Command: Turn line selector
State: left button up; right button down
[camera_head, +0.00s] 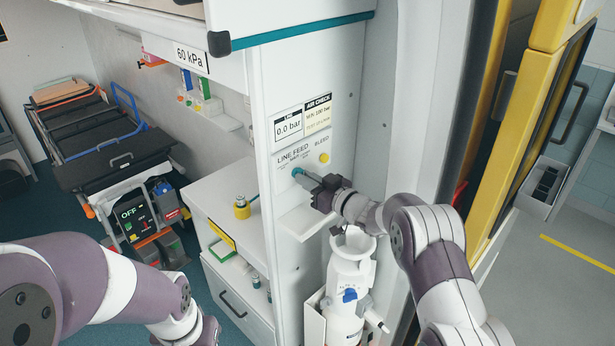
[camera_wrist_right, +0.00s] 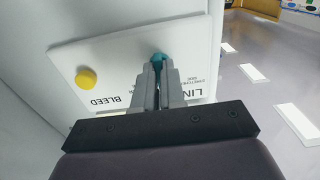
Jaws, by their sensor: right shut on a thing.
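The line selector is a small teal knob (camera_head: 297,172) under the LINE FEED label on the white wall panel. It also shows in the right wrist view (camera_wrist_right: 158,57), mostly hidden between the fingertips. My right gripper (camera_head: 304,177) is shut on the knob; in the right wrist view its two grey fingers (camera_wrist_right: 158,70) close around it. The yellow BLEED button (camera_head: 323,158) sits beside the selector and also shows in the right wrist view (camera_wrist_right: 86,78). A gauge above (camera_head: 288,126) reads 0.0 bar. My left arm enters at lower left; its gripper is out of view.
A small white shelf (camera_head: 308,219) juts out below the panel, and a white cylinder device (camera_head: 349,270) stands under my right wrist. A counter with a yellow-based bottle (camera_head: 242,208) is at left. A stretcher (camera_head: 100,140) stands further back. A yellow door frame (camera_head: 500,130) is at right.

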jog(key=shift+w+r, duration=0.15)
jog(key=shift+r, duration=0.45)
jog(key=c, duration=1.2)
grip_release()
jog(key=shift+s+d+f, duration=0.1)
jog(key=shift+s+f, duration=0.1)
jog(key=shift+f, duration=0.05)
jog(key=b+v, duration=0.4)
jog(key=v, duration=0.8)
jog(key=shift+s+d+r+b, duration=0.15)
jog(key=shift+s+d+b, duration=0.15)
jog(key=shift+b, duration=0.1)
